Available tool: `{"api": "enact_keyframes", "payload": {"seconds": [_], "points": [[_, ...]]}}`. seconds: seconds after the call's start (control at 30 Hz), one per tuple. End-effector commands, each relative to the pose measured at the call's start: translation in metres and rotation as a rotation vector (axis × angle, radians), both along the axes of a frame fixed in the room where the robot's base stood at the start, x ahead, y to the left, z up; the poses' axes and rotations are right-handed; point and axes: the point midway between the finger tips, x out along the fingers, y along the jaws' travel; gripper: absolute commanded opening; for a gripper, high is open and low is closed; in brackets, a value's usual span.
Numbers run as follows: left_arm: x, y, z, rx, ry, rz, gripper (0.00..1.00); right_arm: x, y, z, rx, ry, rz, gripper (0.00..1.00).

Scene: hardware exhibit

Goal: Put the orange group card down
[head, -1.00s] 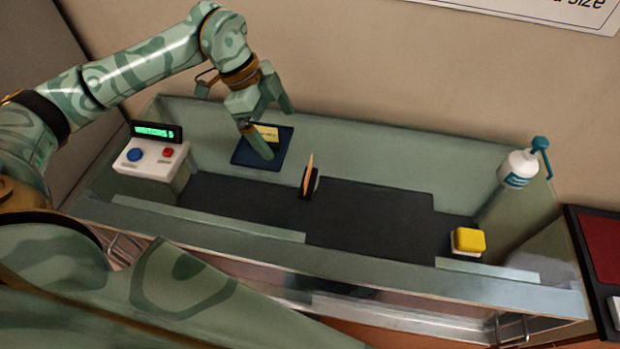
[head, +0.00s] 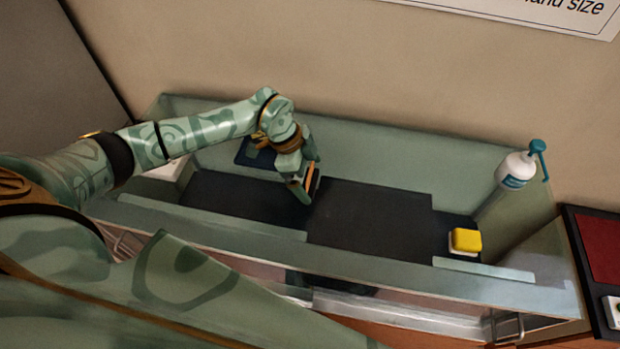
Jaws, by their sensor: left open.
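The orange group card (head: 310,176) shows as a thin orange edge, upright in a small black stand on the dark mat in the middle of the counter. My left gripper (head: 307,180) is open and down at the card, with its fingers close around it. The near finger and the wrist hide part of the card and stand; I cannot tell whether the fingers touch them. A dark blue pad (head: 247,157) lies behind my left wrist, mostly hidden.
A yellow button block (head: 466,240) and a white pump bottle (head: 517,170) are at the right end. My left arm covers most of the button console at left. Low clear panels edge the counter. The dark mat (head: 375,215) right of the card is clear.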

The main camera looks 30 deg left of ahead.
Motion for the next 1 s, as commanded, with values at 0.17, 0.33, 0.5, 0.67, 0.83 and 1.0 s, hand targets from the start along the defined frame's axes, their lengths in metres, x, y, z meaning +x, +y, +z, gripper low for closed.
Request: {"api": "enact_keyframes", "payload": {"seconds": [0.17,0.33,0.5,0.67,0.83,1.0], "points": [[0.001,-0.003,-0.009,0.001,0.000,-0.001,1.00,0.000,0.000,0.000,0.000,0.000,-0.001,0.36],[0.001,-0.003,-0.009,0.001,0.000,-0.001,0.92,0.000,0.000,0.000,0.000,-0.001,-0.001,0.36],[0.001,-0.003,-0.009,0.000,0.000,-0.001,0.55,0.000,0.001,0.000,0.000,-0.001,-0.001,0.36],[0.001,-0.003,-0.009,0.000,-0.001,-0.001,0.52,0.001,0.001,0.000,0.001,-0.001,-0.002,0.36],[0.001,-0.003,-0.006,0.001,-0.002,0.000,0.52,0.001,0.001,-0.001,0.001,-0.001,-0.002,0.36],[0.002,-0.003,0.012,0.001,-0.006,-0.002,0.52,0.000,0.001,-0.006,0.001,-0.001,-0.002,0.36]]}}
